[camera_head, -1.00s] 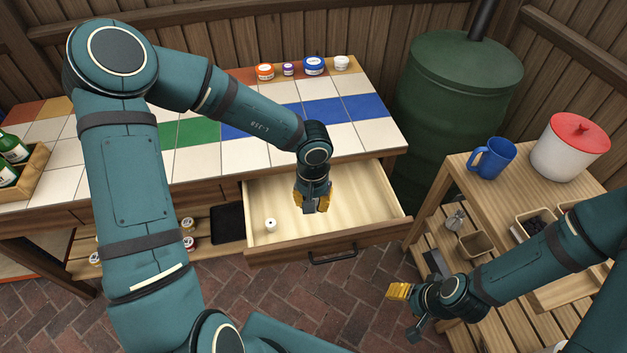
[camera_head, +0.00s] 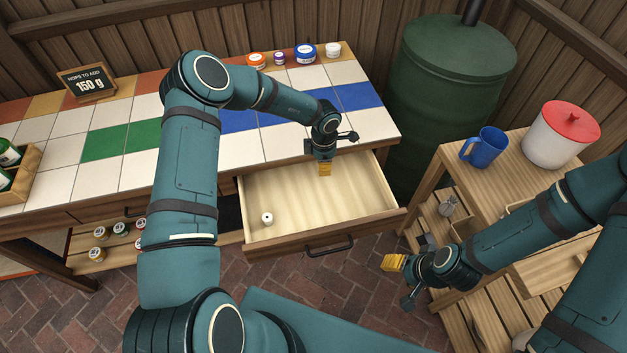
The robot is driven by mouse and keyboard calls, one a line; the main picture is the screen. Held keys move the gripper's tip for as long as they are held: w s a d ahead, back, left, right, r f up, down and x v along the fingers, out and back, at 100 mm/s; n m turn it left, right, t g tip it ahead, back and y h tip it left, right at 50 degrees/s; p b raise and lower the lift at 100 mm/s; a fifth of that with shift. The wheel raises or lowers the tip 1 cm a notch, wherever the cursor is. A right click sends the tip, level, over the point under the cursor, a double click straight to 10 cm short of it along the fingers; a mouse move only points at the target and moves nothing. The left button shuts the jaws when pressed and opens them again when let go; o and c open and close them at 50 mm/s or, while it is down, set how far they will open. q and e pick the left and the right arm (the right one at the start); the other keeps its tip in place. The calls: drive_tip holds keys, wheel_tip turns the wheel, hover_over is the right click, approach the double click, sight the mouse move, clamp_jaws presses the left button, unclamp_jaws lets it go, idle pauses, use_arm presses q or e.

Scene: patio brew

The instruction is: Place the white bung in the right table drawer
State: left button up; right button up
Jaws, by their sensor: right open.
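The white bung (camera_head: 267,219) sits on the floor of the open right table drawer (camera_head: 330,245), near its front left corner. A small dark spot shows on the bung. My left gripper (camera_head: 325,168) is above the back part of the drawer, apart from the bung and with nothing visible in it. Its fingers are seen from the side, so I cannot tell whether they are apart. My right gripper (camera_head: 393,264) is open and empty, over the brick floor to the right of the drawer.
A tiled table (camera_head: 190,135) carries small jars (camera_head: 305,53) and a sign (camera_head: 86,82). A green barrel (camera_head: 455,100) stands right of it. A wooden side table (camera_head: 500,190) holds a blue mug (camera_head: 484,148) and a red-lidded white pot (camera_head: 560,138).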

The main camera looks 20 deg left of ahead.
sight(323, 188)
use_arm(q)
wheel_tip(323, 188, down, 10)
drive_tip(key=shift+r+b, duration=0.2)
drive_tip(key=shift+b, duration=0.85)
drive_tip(key=shift+f, duration=0.15)
drive_tip(key=o, duration=0.9)
